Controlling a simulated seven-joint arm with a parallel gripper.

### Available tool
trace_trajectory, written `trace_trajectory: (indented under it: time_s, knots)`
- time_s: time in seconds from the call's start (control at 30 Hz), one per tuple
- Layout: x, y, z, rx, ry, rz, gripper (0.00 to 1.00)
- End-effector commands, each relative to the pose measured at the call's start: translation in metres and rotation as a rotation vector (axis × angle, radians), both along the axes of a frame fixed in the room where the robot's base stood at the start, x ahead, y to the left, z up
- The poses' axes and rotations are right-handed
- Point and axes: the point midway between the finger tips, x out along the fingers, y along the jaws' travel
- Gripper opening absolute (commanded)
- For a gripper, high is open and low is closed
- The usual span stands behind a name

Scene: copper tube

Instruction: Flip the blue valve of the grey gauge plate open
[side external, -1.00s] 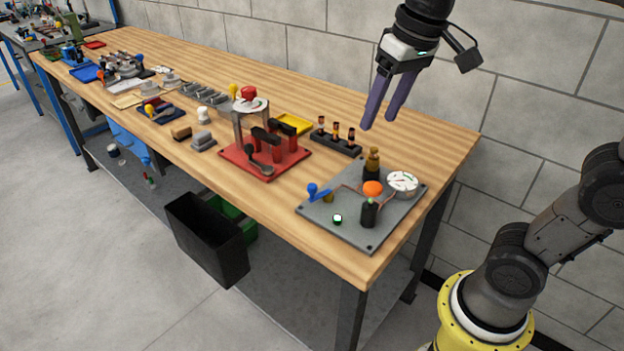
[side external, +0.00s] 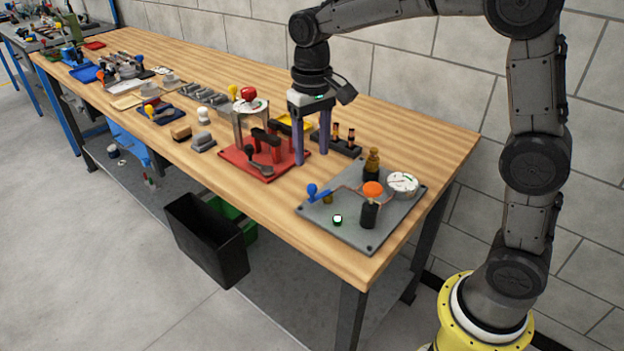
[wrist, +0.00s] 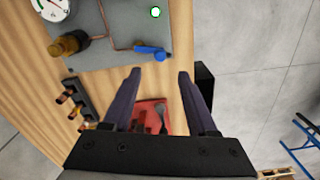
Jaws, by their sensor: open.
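The grey gauge plate (side external: 345,231) lies flat near the front right end of the wooden bench. Its blue valve (side external: 314,194) is at the plate's left corner, with a lever pointing to the right. In the wrist view the blue valve (wrist: 150,53) shows at the plate's edge, just beyond my fingertips. The grey plate (wrist: 105,45) also shows there. My gripper (side external: 312,160) points down beside the red plate, left of and behind the blue valve. Its two fingers (wrist: 160,75) are apart with nothing between them, and it touches nothing that I can make out.
A black rack (side external: 345,149) is close behind. Bare wood lies in front.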

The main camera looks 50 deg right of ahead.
Motion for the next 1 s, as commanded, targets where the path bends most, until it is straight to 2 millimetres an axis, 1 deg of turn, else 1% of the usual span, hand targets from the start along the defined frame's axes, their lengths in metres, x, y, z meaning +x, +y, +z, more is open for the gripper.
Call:
trace_trajectory:
  time_s: [0.03,0.2,0.3,0.4,0.6,0.87,0.97,1.0]
  knots:
    - [-0.001,0.0,-0.011,-0.001,0.006,0.0,0.58]
    - [-0.001,0.0,-0.043,0.0,0.004,0.0,0.58]
    - [-0.001,0.0,-0.059,0.0,0.004,0.0,0.58]
    - [-0.001,0.0,-0.071,0.0,0.003,0.0,0.58]
    - [0.0,0.0,-0.082,0.0,0.0,0.0,0.58]
    - [0.0,0.0,-0.082,0.0,-0.001,0.0,0.58]
    - [0.0,0.0,-0.082,0.0,-0.001,0.0,0.42]
    - [0.0,0.0,-0.082,0.0,-0.001,0.0,0.35]
